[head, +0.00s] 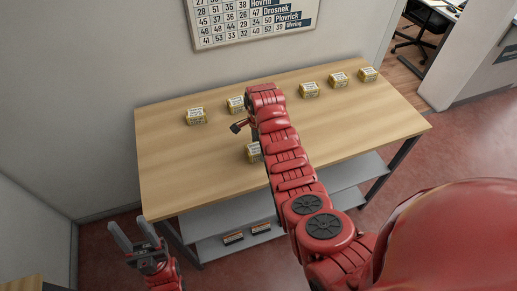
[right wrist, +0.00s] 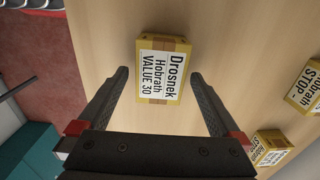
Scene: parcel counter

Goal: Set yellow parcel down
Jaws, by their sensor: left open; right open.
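A small yellow parcel (right wrist: 163,70) with a white label reading "Drosnek Hobrath VALUE 30" shows in the right wrist view, resting on the wooden counter. My right gripper (right wrist: 160,74) is open, with one finger on each side of this parcel and a gap at both sides. In the head view, a yellow parcel (head: 253,153) near the middle of the counter is partly hidden by my right arm; it appears to be the same one. My left gripper (head: 128,224) is open and empty, off the counter at the lower left.
Several similar yellow parcels stand along the back of the counter (head: 165,155), among them one at the left (head: 195,117) and one at the far right (head: 367,74). Grey shelves (head: 215,220) are below. The counter's left front and right parts are clear.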

